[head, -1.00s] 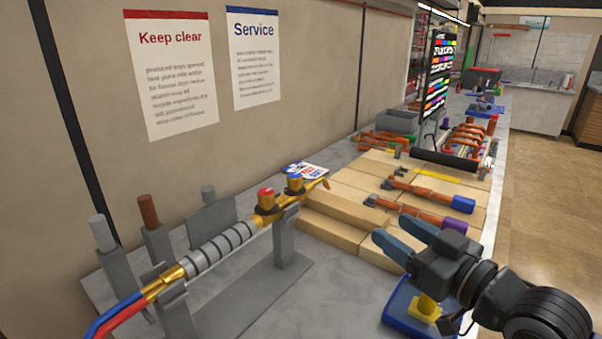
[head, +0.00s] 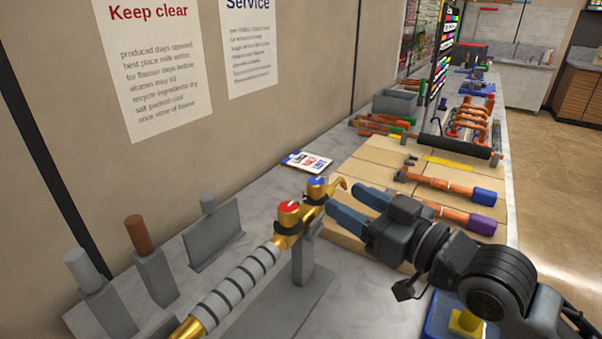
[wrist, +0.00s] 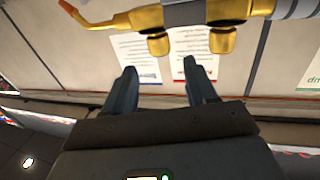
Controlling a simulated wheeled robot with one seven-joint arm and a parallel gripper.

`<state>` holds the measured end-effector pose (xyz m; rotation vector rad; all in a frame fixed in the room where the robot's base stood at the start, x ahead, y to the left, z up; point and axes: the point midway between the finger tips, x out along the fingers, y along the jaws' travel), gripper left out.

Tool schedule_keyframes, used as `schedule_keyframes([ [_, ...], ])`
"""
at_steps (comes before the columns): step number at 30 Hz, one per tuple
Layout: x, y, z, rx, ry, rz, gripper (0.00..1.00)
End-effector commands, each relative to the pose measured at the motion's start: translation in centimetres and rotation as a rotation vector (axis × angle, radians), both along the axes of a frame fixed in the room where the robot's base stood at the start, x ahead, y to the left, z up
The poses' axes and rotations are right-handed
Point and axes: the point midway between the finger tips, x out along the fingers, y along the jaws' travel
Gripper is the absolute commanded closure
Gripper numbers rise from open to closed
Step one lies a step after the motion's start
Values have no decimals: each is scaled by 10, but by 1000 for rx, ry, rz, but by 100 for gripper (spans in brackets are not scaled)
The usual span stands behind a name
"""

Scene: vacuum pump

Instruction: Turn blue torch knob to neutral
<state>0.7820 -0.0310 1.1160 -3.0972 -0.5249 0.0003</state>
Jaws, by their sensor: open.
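The brass torch with a grey ribbed grip stands propped in the lower middle of the head view. Its blue knob (head: 317,182) sits on the valve near the curved tip, and the red knob (head: 288,208) sits on the valve closer to the grip. My gripper (head: 344,202) is open and empty just right of the blue knob, fingers pointing at it, apart from it as far as I can tell. In the wrist view, the torch (wrist: 120,20) crosses the top, with the tip-side valve (wrist: 157,43) ahead of the gap between my fingertips (wrist: 160,68). The knob colours do not show there.
A grey torch support (head: 303,258) stands under the valves. Grey and copper-topped posts (head: 152,275) are at left. A wooden board (head: 405,165) with copper pipe pieces lies behind my gripper. A blue tray (head: 445,318) is at lower right. A card (head: 307,162) lies near the wall.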

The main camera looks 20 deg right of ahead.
Motion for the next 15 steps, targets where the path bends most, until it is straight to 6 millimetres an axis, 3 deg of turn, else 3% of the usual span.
schedule_keyframes([
  [8, 10, 4, 1, 1, 0, 2, 43],
  [15, 38, 15, 2, 1, 0, 3, 43],
])
